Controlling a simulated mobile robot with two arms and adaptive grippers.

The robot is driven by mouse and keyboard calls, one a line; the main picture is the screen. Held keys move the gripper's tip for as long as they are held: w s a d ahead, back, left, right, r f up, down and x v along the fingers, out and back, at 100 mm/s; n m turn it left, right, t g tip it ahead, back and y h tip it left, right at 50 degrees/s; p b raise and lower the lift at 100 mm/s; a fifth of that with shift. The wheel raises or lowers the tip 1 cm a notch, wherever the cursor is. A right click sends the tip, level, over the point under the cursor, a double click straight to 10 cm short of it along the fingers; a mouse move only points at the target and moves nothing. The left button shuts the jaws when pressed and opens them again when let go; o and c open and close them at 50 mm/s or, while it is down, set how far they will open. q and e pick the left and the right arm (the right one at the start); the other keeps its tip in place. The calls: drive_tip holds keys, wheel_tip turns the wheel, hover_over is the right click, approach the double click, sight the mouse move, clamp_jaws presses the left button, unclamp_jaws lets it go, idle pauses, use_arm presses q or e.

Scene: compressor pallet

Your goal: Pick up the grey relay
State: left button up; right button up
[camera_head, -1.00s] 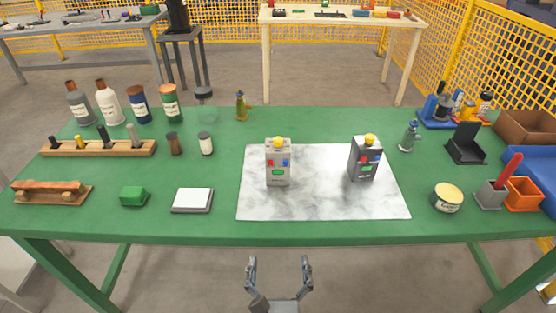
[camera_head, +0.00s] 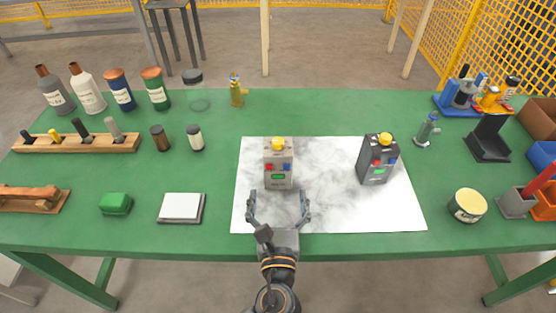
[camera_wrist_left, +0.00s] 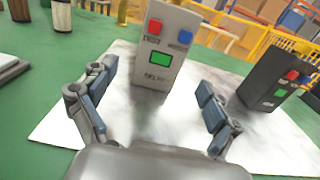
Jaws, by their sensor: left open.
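The grey relay (camera_head: 279,166) stands upright on a white marbled sheet (camera_head: 326,206) on the green table. It has a yellow top knob, a red and a blue button and a green panel. In the left wrist view the relay (camera_wrist_left: 160,50) stands just beyond and between my fingers. My left gripper (camera_head: 278,204) is open and empty, on the near side of the relay, with its fingers spread toward it. A similar dark relay (camera_head: 378,160) stands to the right on the same sheet; it also shows in the left wrist view (camera_wrist_left: 274,84). My right gripper is not in view.
To the left are a green block (camera_head: 116,203), a white-topped pad (camera_head: 181,208) and two small jars. Several bottles stand at the back left. A round tin (camera_head: 467,205) and a grey-green fitting (camera_head: 427,131) are at the right. The sheet between the relays is clear.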

sight(278, 177)
use_arm(q)
drive_tip(key=w, duration=0.2)
drive_tip(key=shift+w, duration=0.9)
drive_tip(key=w, duration=0.5)
drive_tip(key=shift+f, duration=0.1)
drive_tip(key=shift+s, duration=0.1)
drive_tip(key=shift+c, duration=1.3)
drive_tip(key=c, duration=1.3)
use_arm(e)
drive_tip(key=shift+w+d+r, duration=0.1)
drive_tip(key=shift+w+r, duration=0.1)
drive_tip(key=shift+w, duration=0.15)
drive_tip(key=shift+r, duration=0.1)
